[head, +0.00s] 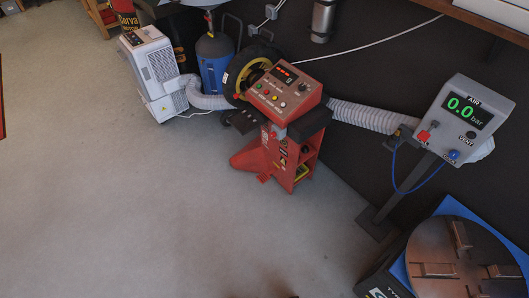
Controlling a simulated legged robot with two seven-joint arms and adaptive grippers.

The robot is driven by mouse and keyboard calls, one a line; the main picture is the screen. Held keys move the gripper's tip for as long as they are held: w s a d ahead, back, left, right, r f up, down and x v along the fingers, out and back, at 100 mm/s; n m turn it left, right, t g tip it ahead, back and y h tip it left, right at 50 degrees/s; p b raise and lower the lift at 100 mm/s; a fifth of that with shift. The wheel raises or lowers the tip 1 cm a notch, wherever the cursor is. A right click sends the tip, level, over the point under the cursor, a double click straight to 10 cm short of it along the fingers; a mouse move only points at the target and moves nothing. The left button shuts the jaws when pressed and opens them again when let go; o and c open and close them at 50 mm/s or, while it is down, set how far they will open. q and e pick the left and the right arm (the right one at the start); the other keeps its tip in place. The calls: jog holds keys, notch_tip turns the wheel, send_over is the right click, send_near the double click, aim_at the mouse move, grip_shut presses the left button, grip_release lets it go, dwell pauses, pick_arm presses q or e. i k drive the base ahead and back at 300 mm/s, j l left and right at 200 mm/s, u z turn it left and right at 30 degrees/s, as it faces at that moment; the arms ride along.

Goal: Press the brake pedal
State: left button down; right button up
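A red machine (281,155) with a sloped control panel (284,88) stands in the middle of the head view. A wheel with a yellow rim (252,75) sits behind its panel. A red foot (252,162) sticks out low on its left side at the floor. I cannot make out for certain which part is the brake pedal. Neither of my grippers shows in this view.
A white wheeled unit (152,75) and a blue cylinder (213,65) stand behind left. A grey hose (362,116) runs right. An air display post (467,115) and a round turntable (456,258) are at the right. The grey floor (110,210) at left is clear.

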aim_at(263, 176)
jog(key=i+j+z, duration=0.1)
jog(key=i+z, duration=0.25)
jog(key=i, duration=0.15)
jog(key=i+j+z, duration=0.7)
jog(key=i, duration=0.2)
